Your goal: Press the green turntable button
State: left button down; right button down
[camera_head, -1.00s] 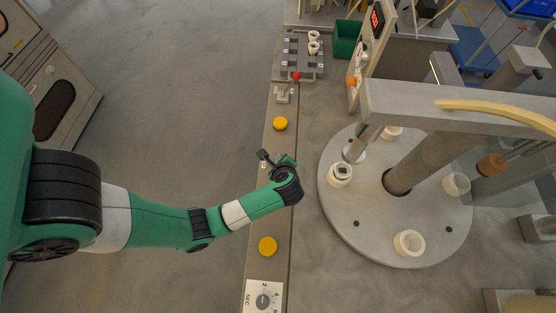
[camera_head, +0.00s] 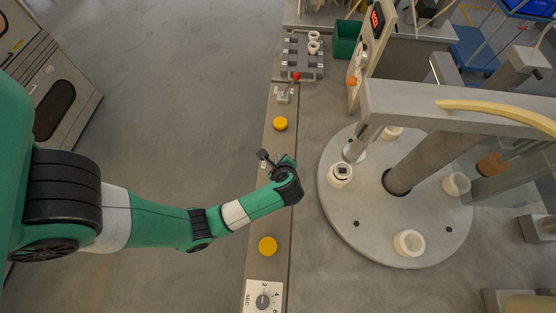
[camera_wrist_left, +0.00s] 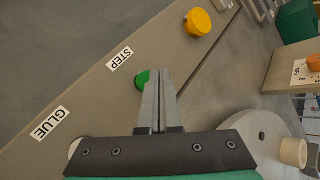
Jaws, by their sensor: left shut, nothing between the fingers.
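The green button (camera_wrist_left: 142,79) shows in the left wrist view beside the STEP label (camera_wrist_left: 120,59). It is partly covered by the fingers of my left gripper (camera_wrist_left: 154,73). The fingers are shut with nothing between them, and their tips overlap the button in this view. I cannot tell whether they touch it. In the head view my left gripper (camera_head: 282,170) is over the control strip (camera_head: 274,203), and the wrist hides the button. The round grey turntable (camera_head: 335,215) lies to the right, apart from the gripper. My right gripper is not in view.
Yellow buttons (camera_head: 280,124) (camera_head: 268,246) sit on the strip on either side of my wrist. A dial (camera_head: 263,302) is at the strip's near end. A red-knobbed lever (camera_head: 296,76) is at its far end. A grey overhead beam (camera_head: 455,108) crosses above the turntable.

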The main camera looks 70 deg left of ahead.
pick_arm(q)
jog(key=shift+f, duration=0.1)
jog(key=shift+f+b, duration=0.3)
jog(key=shift+f, duration=0.05)
